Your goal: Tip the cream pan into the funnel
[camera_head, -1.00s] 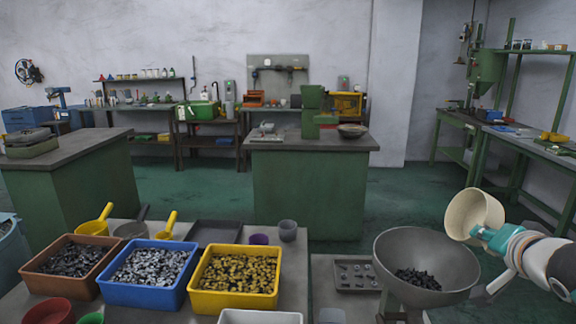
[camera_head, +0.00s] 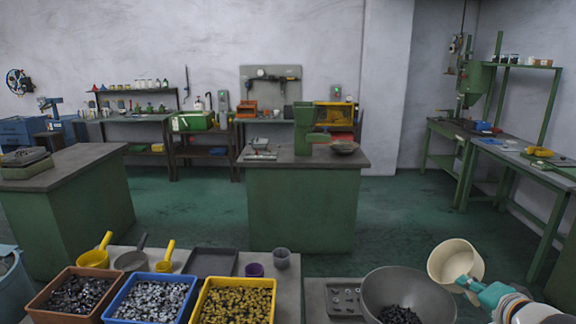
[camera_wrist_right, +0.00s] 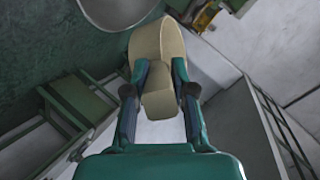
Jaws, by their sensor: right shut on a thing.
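The cream pan (camera_head: 453,262) is tilted on its side, its open mouth facing left and toward me. It is above the right rim of the grey metal funnel (camera_head: 380,285). Dark small pieces (camera_head: 399,314) lie at the bottom of the funnel. My right gripper (camera_head: 470,285) is shut on the pan's handle, with the arm coming in from the lower right. In the right wrist view, the gripper's two fingers (camera_wrist_right: 158,90) hold the pan's cream handle, and the funnel rim (camera_wrist_right: 115,22) shows at the top. My left gripper is not in view.
Brown, blue (camera_head: 110,312) and yellow (camera_head: 200,310) bins of small parts stand on the near table at left. Yellow scoops (camera_head: 97,256), a grey pan (camera_head: 131,260) and a dark tray (camera_head: 212,262) lie behind them. A tray of parts (camera_head: 345,298) lies left of the funnel.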

